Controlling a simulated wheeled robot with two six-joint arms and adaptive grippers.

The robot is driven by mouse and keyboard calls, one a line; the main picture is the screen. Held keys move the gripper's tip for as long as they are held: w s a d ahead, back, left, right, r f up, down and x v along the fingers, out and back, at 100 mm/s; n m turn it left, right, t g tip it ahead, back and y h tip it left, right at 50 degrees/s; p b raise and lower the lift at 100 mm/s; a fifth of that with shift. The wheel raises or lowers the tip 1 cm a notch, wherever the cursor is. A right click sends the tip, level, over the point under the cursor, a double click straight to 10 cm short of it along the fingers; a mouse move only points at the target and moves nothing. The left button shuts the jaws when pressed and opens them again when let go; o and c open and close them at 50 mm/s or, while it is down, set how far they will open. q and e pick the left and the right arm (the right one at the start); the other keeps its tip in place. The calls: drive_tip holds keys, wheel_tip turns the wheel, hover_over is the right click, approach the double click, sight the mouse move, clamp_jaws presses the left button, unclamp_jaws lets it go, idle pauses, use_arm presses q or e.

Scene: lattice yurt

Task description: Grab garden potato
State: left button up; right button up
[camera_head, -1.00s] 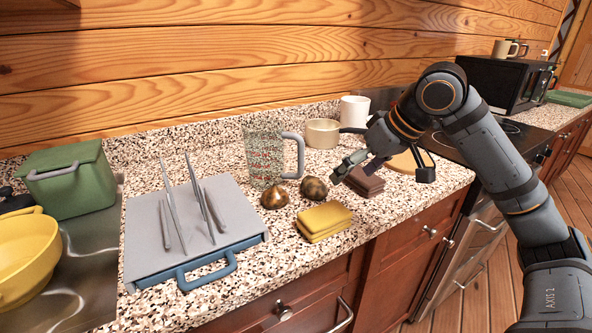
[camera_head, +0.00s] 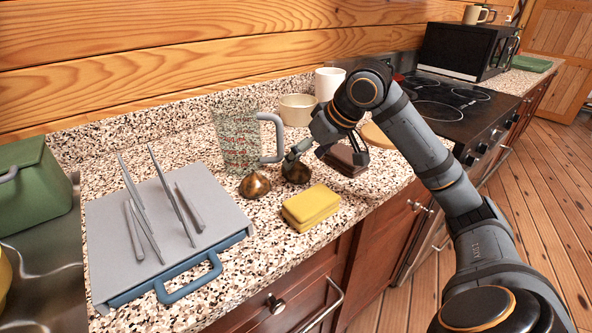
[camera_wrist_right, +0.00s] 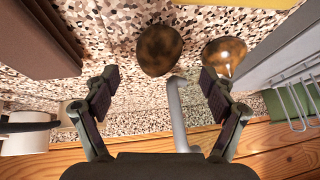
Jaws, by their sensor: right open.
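Two roundish brown things lie side by side on the speckled counter. The mottled dark one, which looks like the garden potato (camera_head: 296,173), also shows in the right wrist view (camera_wrist_right: 160,50). The shinier one (camera_head: 255,186), perhaps an onion, lies just left of it and shows at the right in the wrist view (camera_wrist_right: 224,57). My right gripper (camera_head: 298,155) is open and empty, close behind and above the mottled one. In the wrist view its fingertips (camera_wrist_right: 158,78) point towards the mottled one, which lies between their lines, apart from both. My left gripper is out of view.
A glass jug (camera_head: 237,140) stands close behind the brown things. A yellow sponge stack (camera_head: 311,206) lies in front, a dark brown block (camera_head: 343,160) to the right. A grey rack (camera_head: 170,230) stands left; a bowl (camera_head: 297,109) and white mug (camera_head: 329,84) are behind.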

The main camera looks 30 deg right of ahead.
sight(299, 164)
drive_tip(key=x, duration=0.4)
drive_tip(key=shift+w, duration=0.15)
drive_tip(key=shift+c, duration=0.6)
drive_tip(key=c, duration=1.2)
